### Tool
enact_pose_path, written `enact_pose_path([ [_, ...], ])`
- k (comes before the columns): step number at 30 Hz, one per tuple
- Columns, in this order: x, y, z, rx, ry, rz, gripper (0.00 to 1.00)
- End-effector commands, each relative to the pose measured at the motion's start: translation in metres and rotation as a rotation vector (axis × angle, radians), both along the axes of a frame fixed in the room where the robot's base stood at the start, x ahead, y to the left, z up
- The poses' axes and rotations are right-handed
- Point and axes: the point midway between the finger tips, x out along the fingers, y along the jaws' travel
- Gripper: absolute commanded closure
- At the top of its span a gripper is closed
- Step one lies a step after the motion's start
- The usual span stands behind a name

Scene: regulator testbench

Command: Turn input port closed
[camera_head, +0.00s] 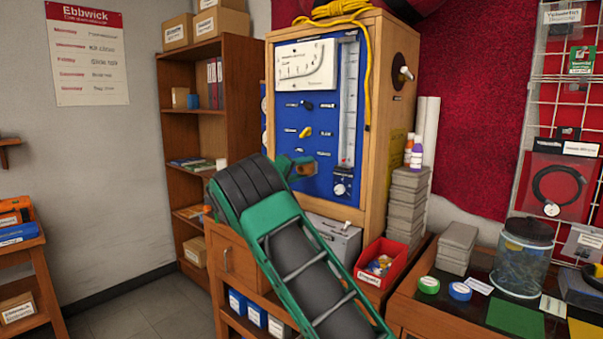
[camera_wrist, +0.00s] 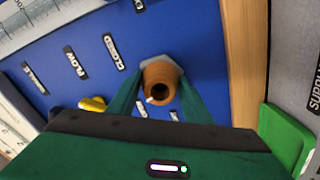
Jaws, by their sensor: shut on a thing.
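The brass-brown input port (camera_wrist: 160,82), a round fitting with a dark hole and a grey hexagonal base, stands out from the blue panel (camera_head: 318,65). My gripper (camera_wrist: 160,100) is shut on it, with one green finger on each side. A small pale mark or pin shows at the port's lower left rim. A "CLOSED" label (camera_wrist: 116,52) is on the panel to the upper left of the port. In the head view my gripper (camera_head: 300,166) is at the lower part of the panel, and my green arm hides the panel's lower left corner.
A yellow lever (camera_wrist: 93,103) sits close left of my gripper; it also shows in the head view (camera_head: 305,132). A yellow hose (camera_head: 366,70) hangs on the wooden cabinet (camera_head: 398,115). A red bin (camera_head: 378,265) stands below.

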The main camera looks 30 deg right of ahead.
Motion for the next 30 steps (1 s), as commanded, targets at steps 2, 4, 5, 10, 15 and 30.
enact_pose_path([
  [2, -0.0006, 0.0006, -0.0061, 0.031, -0.057, -0.003, 0.78],
  [4, -0.0007, 0.0006, -0.0064, 0.054, -0.119, -0.004, 0.78],
  [5, -0.0007, 0.0006, -0.0064, 0.064, -0.146, -0.004, 0.78],
  [10, -0.0008, 0.0005, -0.0069, 0.118, -0.296, -0.006, 0.78],
  [15, -0.0002, 0.0014, -0.0077, 0.175, -0.447, -0.003, 0.78],
  [30, 0.0005, 0.0033, -0.009, 0.323, -0.85, -0.004, 0.78],
])
